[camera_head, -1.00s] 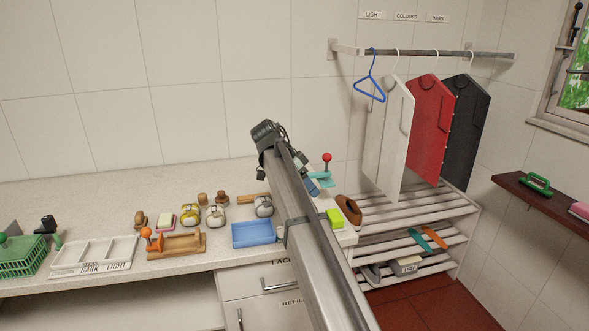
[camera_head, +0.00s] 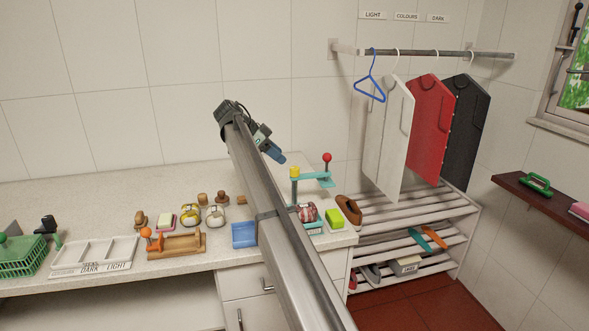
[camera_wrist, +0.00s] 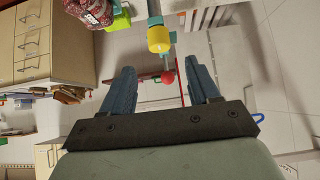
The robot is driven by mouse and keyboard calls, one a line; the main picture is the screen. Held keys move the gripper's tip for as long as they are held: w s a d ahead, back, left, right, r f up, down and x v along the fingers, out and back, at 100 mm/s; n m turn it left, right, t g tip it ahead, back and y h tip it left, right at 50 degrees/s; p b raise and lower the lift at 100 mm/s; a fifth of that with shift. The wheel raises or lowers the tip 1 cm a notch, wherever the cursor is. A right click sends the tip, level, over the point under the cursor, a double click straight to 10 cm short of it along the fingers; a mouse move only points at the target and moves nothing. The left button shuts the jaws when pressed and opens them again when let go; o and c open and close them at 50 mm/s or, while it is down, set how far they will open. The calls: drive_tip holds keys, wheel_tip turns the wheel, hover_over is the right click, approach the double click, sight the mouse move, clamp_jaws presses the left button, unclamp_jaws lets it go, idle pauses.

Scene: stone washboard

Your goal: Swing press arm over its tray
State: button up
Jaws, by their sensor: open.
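The press stands near the right end of the counter, with a yellow-capped post (camera_head: 295,172) and a teal press arm (camera_head: 312,177) reaching right to a red knob (camera_head: 327,157). A red patterned bundle (camera_head: 307,211) sits below, beside the post, on a teal base partly hidden by my arm; I cannot tell the tray's outline. My gripper (camera_head: 279,157) is open and empty, above and left of the post. In the wrist view, the red knob (camera_wrist: 168,76) appears between the blue fingers, beyond them and apart, with the yellow cap (camera_wrist: 159,38) above it.
A blue tray (camera_head: 244,235) lies left of my arm, which covers part of the counter. A yellow-green block (camera_head: 335,218) sits at the right edge, near a brown shoe (camera_head: 349,210) and a slatted rack (camera_head: 400,207). Shirts hang behind on a rail (camera_head: 430,53).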

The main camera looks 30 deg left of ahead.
sight(294, 168)
drive_tip(key=x, duration=0.8)
drive_tip(key=shift+w+d+f, duration=0.2)
drive_tip(key=shift+f, duration=0.1)
clamp_jaws()
idle(0.3)
